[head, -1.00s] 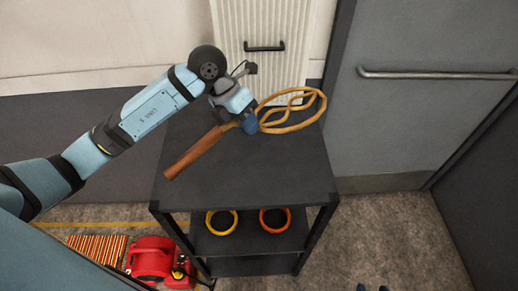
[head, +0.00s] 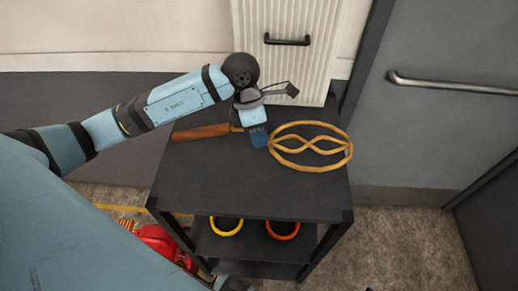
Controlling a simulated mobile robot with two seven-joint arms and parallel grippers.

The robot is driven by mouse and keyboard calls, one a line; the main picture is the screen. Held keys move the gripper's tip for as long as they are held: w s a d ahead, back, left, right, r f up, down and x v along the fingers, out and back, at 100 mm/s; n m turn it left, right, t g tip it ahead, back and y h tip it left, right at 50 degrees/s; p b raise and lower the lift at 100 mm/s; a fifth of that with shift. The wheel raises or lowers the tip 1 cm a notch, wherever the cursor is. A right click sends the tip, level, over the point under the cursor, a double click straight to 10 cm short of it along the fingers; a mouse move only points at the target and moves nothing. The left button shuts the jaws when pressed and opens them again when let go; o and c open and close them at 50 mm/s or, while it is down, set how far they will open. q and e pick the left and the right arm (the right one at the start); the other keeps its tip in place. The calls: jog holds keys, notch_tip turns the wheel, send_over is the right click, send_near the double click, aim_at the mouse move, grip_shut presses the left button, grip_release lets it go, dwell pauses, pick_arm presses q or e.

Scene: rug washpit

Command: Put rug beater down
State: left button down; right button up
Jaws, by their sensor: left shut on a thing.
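The rug beater has a brown wooden handle (head: 201,132) and a looped cane head (head: 311,166). It lies across above the black shelf unit's top (head: 240,195), handle to the left and loops to the right. My left gripper (head: 257,136) is shut on the beater between handle and head, hiding that part. The beater looks level and close to the top; I cannot tell whether it touches.
A ribbed cream case (head: 284,75) with a black handle stands at the back of the top. Yellow (head: 227,226) and orange (head: 282,230) rings are on the shelf below. A red machine (head: 165,243) is on the floor at left. The front of the top is clear.

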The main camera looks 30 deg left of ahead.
aim_at(262, 162)
pick_arm(q)
notch_tip(262, 162, down, 6)
jog(key=shift+r, duration=0.1)
jog(key=shift+f, duration=0.3)
jog(key=c, duration=1.4)
grip_release()
jog(key=shift+f, duration=0.1)
jog(key=b+v, duration=0.1)
jog(key=v, duration=1.1)
jog(key=shift+s, duration=0.1)
